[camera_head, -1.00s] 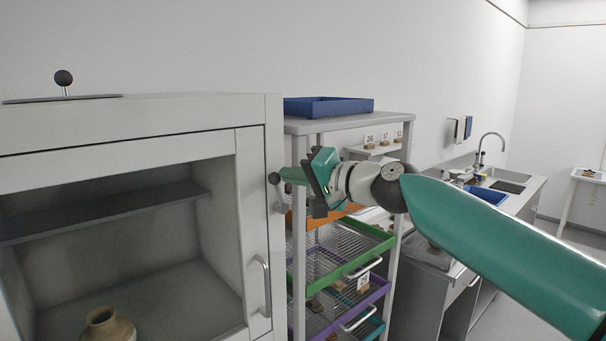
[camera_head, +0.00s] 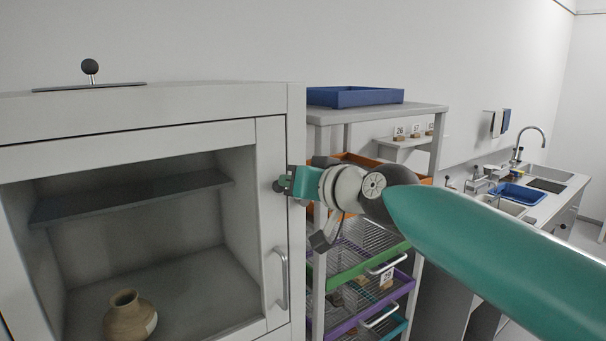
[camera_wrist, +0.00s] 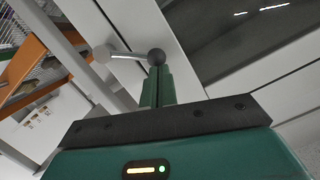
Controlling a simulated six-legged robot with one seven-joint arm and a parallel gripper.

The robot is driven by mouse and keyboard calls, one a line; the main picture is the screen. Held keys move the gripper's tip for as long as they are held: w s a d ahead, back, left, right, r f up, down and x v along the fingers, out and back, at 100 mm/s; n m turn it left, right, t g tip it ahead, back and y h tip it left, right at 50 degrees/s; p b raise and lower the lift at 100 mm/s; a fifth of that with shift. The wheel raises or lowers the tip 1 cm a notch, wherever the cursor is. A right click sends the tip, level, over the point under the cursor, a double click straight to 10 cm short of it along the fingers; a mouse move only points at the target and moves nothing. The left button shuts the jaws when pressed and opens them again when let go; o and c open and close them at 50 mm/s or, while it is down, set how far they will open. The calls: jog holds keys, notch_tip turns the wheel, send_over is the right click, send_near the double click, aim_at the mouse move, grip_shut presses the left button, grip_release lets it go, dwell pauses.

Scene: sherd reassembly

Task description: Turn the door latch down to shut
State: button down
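The door latch shows in the wrist view as a pale metal lever (camera_wrist: 127,55) with a dark ball knob (camera_wrist: 156,57) at its end and a round pivot on the cabinet frame. My gripper (camera_wrist: 157,72) has its two green fingers close together, with only a thin seam between them. Their tips are at the knob; I cannot tell whether they touch it. In the head view my gripper (camera_head: 289,183) is at the cabinet's right frame, with the knob (camera_head: 278,186) just left of it; the lever is hidden. The cabinet door (camera_head: 270,215) appears flush with the frame.
A vertical bar handle (camera_head: 282,280) stands out from the door below my gripper. A jar (camera_head: 130,317) is inside the cabinet (camera_head: 150,105). A rack (camera_head: 430,112) with coloured drawers and a blue tray (camera_head: 355,96) stands close on the right. A sink counter is beyond it.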

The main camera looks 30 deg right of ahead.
jog(key=a+f+n, duration=0.1)
jog(key=a+f+n+h, duration=0.1)
jog(key=n, duration=0.1)
jog(key=shift+f+n, duration=0.25)
jog(key=shift+n, duration=0.05)
jog(key=shift+r, duration=0.2)
